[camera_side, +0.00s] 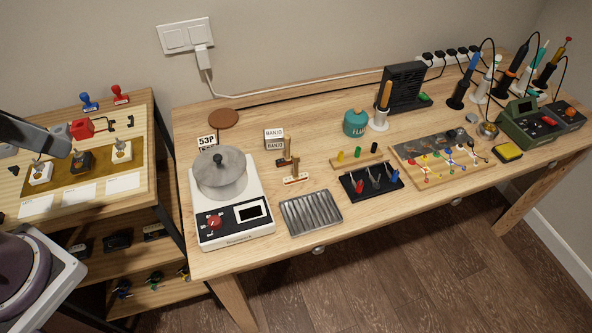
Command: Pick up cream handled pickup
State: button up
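A cream block with a thin upright handle (121,152) sits at the right of a brown mat (62,188) on the small left table. A similar cream block (40,174) sits at the mat's left, and a dark block (80,162) stands between them. On the main bench a small cream bar (296,180) lies by an upright brown piece (288,156). I cannot tell which cream piece the task names. A dark grey link, apparently of my arm, enters at the left edge near the left block. No gripper fingers can be made out.
A white scale (240,232) with a grey pot (220,175) stands at the main bench's left end. A ribbed metal tray (311,212) and black tool tray (370,181) lie to its right. White cards (76,196) line the small table's front. A red device (81,128) stands behind.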

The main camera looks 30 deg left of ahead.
jog(key=shift+o, duration=0.5)
jog(key=n+g+h, duration=0.1)
jog(key=n+g, duration=0.4)
jog(key=n, duration=1.4)
send_over(296, 154)
jog(key=a, duration=0.5)
notch_tip(296, 154, down, 17)
jog(key=shift+n+g+y, duration=0.3)
jog(key=shift+n+y, duration=0.1)
jog(key=shift+y, duration=0.1)
jog(key=d+f, duration=0.1)
jog(key=f, duration=0.2)
jog(key=d+f, duration=0.3)
jog(key=f, duration=0.2)
jog(key=shift+d+f, duration=0.25)
jog(key=shift+f, duration=0.1)
jog(key=f, duration=0.7)
jog(key=shift+d+f, duration=0.1)
jog(key=shift+d, duration=0.15)
grip_shut()
